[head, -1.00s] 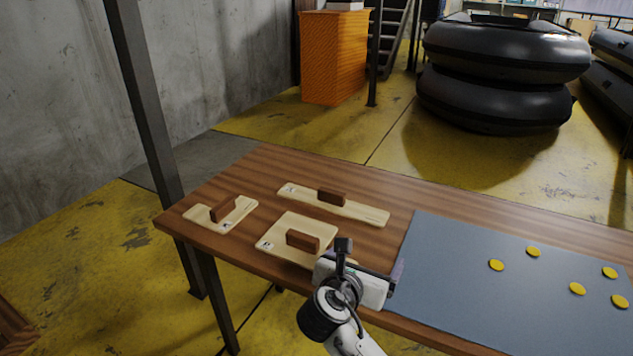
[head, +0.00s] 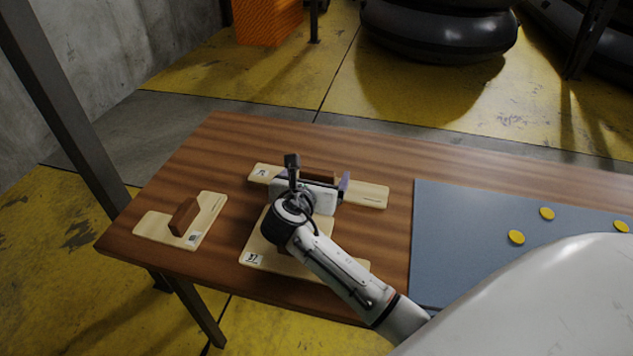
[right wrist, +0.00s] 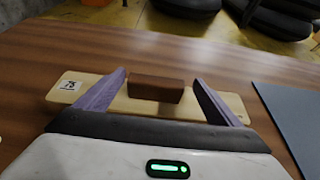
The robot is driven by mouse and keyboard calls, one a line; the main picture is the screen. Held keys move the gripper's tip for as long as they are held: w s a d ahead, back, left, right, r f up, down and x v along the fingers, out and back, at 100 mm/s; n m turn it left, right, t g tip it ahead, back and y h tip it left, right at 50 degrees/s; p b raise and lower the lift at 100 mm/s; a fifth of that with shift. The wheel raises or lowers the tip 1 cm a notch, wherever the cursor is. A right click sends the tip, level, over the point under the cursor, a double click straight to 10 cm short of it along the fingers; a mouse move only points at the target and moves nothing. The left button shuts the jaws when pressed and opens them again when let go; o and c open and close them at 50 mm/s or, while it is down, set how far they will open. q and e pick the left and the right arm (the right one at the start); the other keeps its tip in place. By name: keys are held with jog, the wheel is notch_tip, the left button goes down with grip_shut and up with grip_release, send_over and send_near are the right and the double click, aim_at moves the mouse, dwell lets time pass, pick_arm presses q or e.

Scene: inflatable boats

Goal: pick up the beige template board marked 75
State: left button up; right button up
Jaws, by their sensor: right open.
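The long beige template board (head: 370,195) lies flat on the table, with a label that looks like 75 at its left end. It also shows in the right wrist view (right wrist: 67,97). Its brown block handle (right wrist: 156,88) stands up at the middle. My right gripper (head: 314,183) is open over this board, partly hiding it in the head view. In the right wrist view its purple fingers (right wrist: 160,85) stand on either side of the handle, with gaps left and right. My left gripper is not in view.
A wider beige board (head: 258,248) lies nearer, largely under my right arm. A small beige board with a handle (head: 155,226) lies at the left. A blue-grey mat (head: 460,225) with yellow discs (head: 516,237) covers the table's right side.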

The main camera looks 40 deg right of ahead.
aim_at(318, 170)
jog(key=x, duration=0.4)
jog(key=shift+w+d, duration=0.15)
jog(key=shift+w, duration=0.3)
jog(key=shift+r, duration=0.15)
jog(key=c, duration=1.3)
